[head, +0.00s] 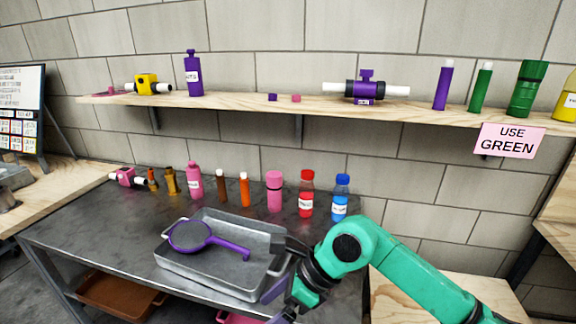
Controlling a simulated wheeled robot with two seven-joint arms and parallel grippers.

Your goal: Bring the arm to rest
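My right arm, green with dark joints, comes in from the lower right. Its gripper (279,268) is over the right end of the metal tray (212,281), with its two fingers spread apart and nothing seen between them. A purple strainer-like tool (190,236) with a round grey disc lies in the tray, its handle pointing right toward the gripper but apart from it. My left gripper is not in view.
Several bottles and tubes, among them a red bottle (306,196) and a blue bottle (341,198), stand along the back of the dark table (85,225). A wooden shelf (225,101) above holds more filter parts. A pink sign (508,141) reads "USE GREEN".

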